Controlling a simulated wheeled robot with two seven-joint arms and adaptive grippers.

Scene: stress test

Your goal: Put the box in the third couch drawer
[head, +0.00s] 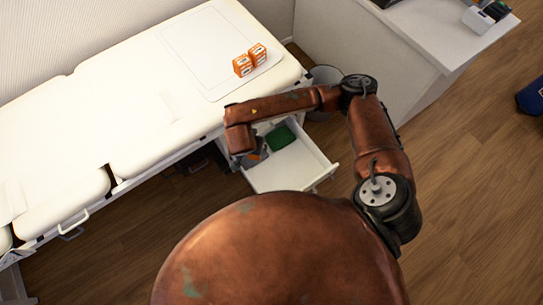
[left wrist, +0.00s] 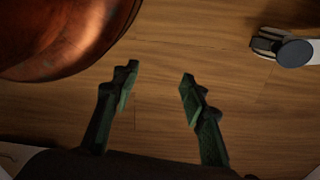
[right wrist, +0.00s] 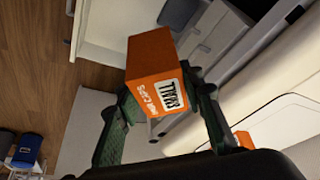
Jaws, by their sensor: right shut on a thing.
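My right gripper (right wrist: 160,125) is shut on an orange box (right wrist: 152,75) with a white label, its fingers on either side. In the head view, this gripper (head: 254,157) is at the left side of an open white drawer (head: 287,172) under the couch, mostly hidden by my arm. A sliver of the held box shows there. I cannot tell whether the box is inside the drawer's rim. A green thing (head: 281,138) lies at the back of the drawer. My left gripper (left wrist: 158,88) is open and empty above the wooden floor; it is not in the head view.
The cream couch (head: 120,85) has two more orange boxes (head: 250,60) on top near its right end. A bin (head: 325,76) stands between the couch and a white desk (head: 400,40).

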